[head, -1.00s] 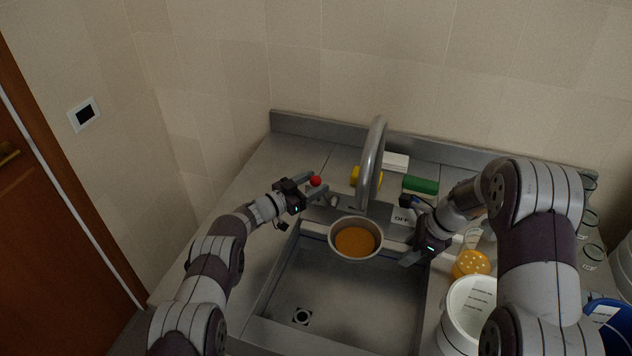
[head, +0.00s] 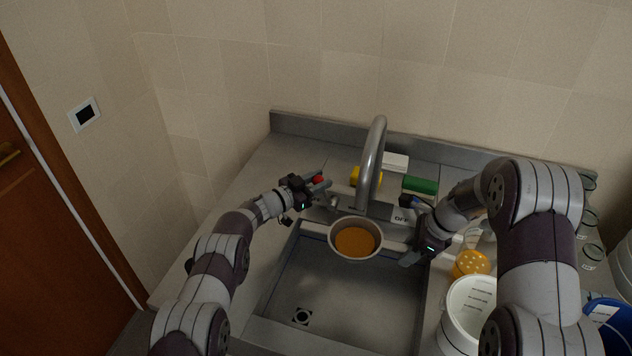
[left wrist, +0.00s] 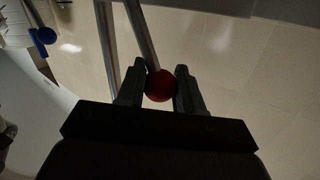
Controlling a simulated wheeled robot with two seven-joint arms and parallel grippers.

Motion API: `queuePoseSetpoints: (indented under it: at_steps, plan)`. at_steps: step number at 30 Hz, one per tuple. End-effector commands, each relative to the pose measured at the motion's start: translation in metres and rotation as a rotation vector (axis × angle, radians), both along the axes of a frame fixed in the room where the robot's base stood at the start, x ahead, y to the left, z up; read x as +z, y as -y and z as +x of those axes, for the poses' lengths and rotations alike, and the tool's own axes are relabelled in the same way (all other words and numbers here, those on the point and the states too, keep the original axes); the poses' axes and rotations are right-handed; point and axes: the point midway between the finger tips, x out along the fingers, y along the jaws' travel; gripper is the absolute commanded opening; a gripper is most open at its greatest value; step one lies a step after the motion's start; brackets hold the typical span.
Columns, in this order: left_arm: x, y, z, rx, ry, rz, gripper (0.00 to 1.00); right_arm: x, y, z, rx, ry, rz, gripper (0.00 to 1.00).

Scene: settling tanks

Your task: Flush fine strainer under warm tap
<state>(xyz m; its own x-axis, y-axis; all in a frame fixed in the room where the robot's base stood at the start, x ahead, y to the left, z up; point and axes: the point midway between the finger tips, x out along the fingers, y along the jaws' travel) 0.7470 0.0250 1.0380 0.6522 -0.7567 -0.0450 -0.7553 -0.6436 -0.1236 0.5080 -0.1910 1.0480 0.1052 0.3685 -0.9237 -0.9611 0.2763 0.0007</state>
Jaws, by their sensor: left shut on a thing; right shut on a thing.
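The fine strainer (head: 355,242) is a round pale-rimmed bowl with an orange-brown inside, held level over the back of the sink (head: 340,300), under the tap (head: 372,160). My right gripper (head: 408,232) is shut at its right side; the grip itself is partly hidden. The red ball knob (head: 319,179) of the tap lever is at the left of the tap. My left gripper (head: 322,183) is shut on it. In the left wrist view the red knob (left wrist: 160,86) sits between the two fingers, at the end of a grey rod. No water shows from the spout.
A yellow thing (head: 366,176), a green block (head: 420,185) and a white block (head: 396,162) stand behind the tap. An OFF label (head: 401,219) is beside it. A yellow holed lid (head: 471,263) and white bucket (head: 468,310) stand right of the sink.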

Motion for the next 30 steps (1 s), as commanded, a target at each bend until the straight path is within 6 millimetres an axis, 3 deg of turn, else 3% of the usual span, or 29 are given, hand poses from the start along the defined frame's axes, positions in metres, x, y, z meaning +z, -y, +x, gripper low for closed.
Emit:
queuePoseSetpoints:
  at_steps: [6,14,15,16,25,30]
  plan:
    - [0.004,0.010,-0.003,-0.001,0.030,0.111,0.00,0.000,0.000,0.000,0.000,0.000,0.000,0.00]
    - [0.003,0.010,-0.004,-0.001,0.031,0.114,0.00,0.000,0.000,0.000,0.000,0.000,0.000,0.00]
    - [0.003,0.010,-0.004,-0.001,0.031,0.114,0.49,0.000,0.000,0.000,0.000,0.000,0.000,0.00]
    - [0.003,0.010,-0.004,-0.001,0.031,0.114,0.58,0.000,0.000,0.000,0.000,0.001,0.000,0.00]
    - [0.004,0.009,-0.004,-0.001,0.031,0.113,0.59,0.000,0.000,0.000,0.000,0.001,0.000,0.00]
    - [0.007,-0.009,-0.018,0.001,0.028,0.112,0.59,0.000,0.000,0.000,0.000,0.001,0.000,0.00]
